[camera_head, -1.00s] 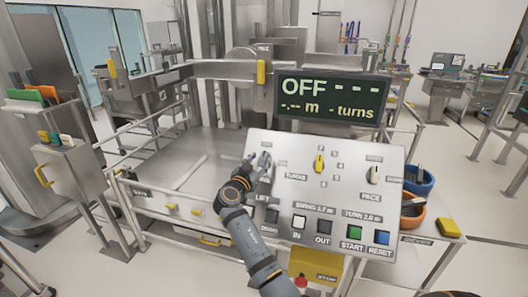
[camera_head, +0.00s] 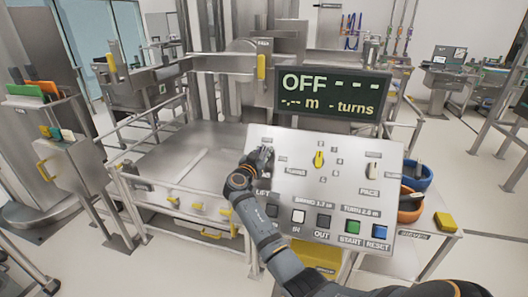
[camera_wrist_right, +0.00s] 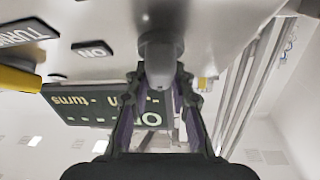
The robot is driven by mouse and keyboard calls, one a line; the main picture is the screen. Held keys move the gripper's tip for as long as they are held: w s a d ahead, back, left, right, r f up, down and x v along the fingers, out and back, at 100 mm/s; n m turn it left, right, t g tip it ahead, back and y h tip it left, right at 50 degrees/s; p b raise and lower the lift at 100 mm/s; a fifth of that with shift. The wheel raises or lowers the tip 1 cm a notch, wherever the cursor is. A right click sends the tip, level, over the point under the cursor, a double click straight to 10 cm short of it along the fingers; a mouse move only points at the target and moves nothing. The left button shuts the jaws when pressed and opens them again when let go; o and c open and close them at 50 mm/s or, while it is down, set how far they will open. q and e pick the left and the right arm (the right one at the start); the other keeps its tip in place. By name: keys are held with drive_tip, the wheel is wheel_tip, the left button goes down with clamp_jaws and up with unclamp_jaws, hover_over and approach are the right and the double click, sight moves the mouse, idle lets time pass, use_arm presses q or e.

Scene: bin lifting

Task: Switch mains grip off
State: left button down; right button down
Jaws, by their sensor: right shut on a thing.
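The grey mains grip (camera_head: 267,150) sits at the upper left of the pale sloping control panel (camera_head: 330,190). My right gripper (camera_head: 260,157) is at this grip and covers much of it and its label. In the right wrist view my right gripper (camera_wrist_right: 160,85) has its fingers on both sides of the grey grip (camera_wrist_right: 159,58), shut on it. The word ON shows to the left of the grip there. The dark display (camera_head: 332,95) above the panel reads OFF, with dashes for metres and turns. My left gripper is not in view.
The panel also carries a yellow selector (camera_head: 319,159), a grey pace knob (camera_head: 371,171), a green START button (camera_head: 352,227) and a blue RESET button (camera_head: 379,231). A blue bowl (camera_head: 418,181) and an orange bowl (camera_head: 409,212) stand to the right. A railed platform lies left.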

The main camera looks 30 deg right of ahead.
drive_tip(key=shift+f+n+t+y+b, duration=0.3)
drive_tip(key=shift+n+t+b, duration=0.15)
drive_tip(key=shift+b, duration=0.3)
drive_tip(key=shift+r+n+t+b, duration=0.1)
drive_tip(key=shift+n+t+b, duration=0.2)
drive_tip(key=shift+n, duration=0.25)
drive_tip(key=shift+w+r+n+y, duration=0.1)
drive_tip(key=shift+r+n+y, duration=0.05)
drive_tip(key=shift+n+y, duration=0.3)
drive_tip(key=shift+a, duration=0.1)
drive_tip(key=c, duration=1.2)
unclamp_jaws()
drive_tip(key=shift+o, duration=0.2)
